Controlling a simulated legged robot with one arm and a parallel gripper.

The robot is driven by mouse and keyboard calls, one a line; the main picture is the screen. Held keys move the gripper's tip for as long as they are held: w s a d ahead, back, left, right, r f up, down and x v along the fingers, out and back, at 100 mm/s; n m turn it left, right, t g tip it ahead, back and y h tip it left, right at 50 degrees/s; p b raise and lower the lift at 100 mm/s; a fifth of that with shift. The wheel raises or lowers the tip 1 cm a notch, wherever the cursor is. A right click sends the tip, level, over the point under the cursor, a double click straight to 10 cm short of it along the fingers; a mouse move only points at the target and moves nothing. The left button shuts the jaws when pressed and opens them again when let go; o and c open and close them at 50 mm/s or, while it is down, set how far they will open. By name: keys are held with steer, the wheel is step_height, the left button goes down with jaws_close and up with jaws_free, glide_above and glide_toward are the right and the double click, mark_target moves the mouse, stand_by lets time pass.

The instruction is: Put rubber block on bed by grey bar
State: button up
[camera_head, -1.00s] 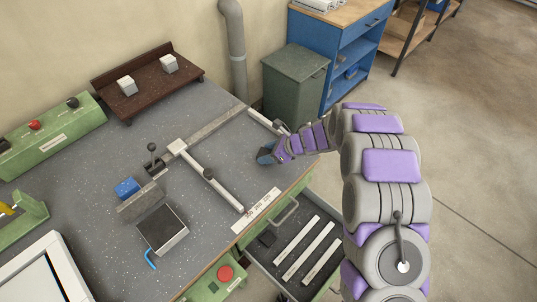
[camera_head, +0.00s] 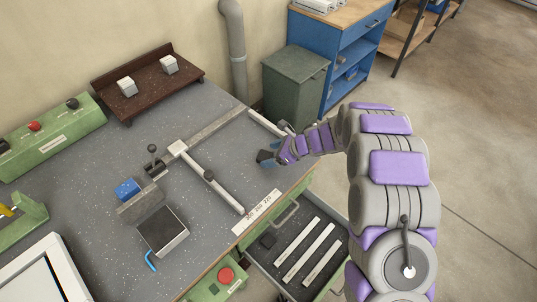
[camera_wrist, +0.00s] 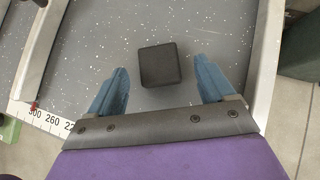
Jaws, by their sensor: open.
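A black square block (camera_wrist: 160,64), which looks like the rubber block, lies on the speckled grey bed (camera_wrist: 100,30) in the wrist view. My gripper (camera_wrist: 162,88) is open, with one blue finger to each side of the block and a gap on both sides. In the head view my gripper (camera_head: 267,154) is low over the bed (camera_head: 235,165), near its right edge; the block cannot be made out clearly there. A long grey bar (camera_head: 222,190) lies across the bed to the left of my gripper, and a shorter pale bar (camera_head: 262,121) lies behind it.
A scale strip (camera_head: 257,212) runs along the front edge. Bed between gripper and long bar is clear.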

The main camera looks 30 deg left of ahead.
steer(key=p+v, duration=0.1)
steer(key=v, duration=0.9)
steer(key=shift+d, duration=0.1)
